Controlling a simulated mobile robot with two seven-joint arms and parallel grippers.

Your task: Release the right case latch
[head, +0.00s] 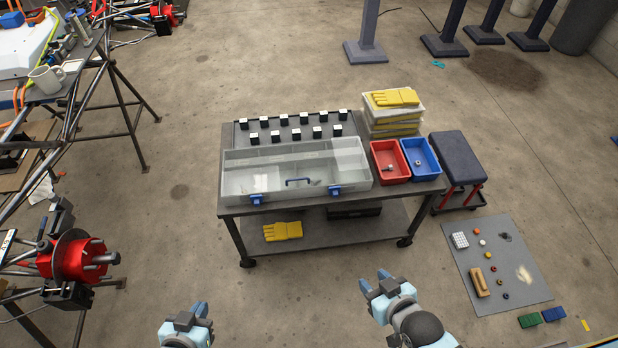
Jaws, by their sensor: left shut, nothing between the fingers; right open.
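A clear-lidded case (240,180) lies on the wheeled cart's top, its long front side facing me. Its right latch (335,191), small and blue, sits on the front edge, and the matching left latch (256,199) is further left. A dark blue handle (298,182) is between them. The lid looks down; whether either latch is fastened is too small to tell. My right gripper (375,283) is open and empty, in front of the cart and apart from the case. My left gripper (200,309) is shut and empty at the bottom, also away from the case.
A red bin (378,165) and a blue bin (420,159) stand right of the case on the cart (390,192). Several black-and-white blocks (294,134) stand behind it. A dark stool (456,157) is at the right. Floor in front is clear.

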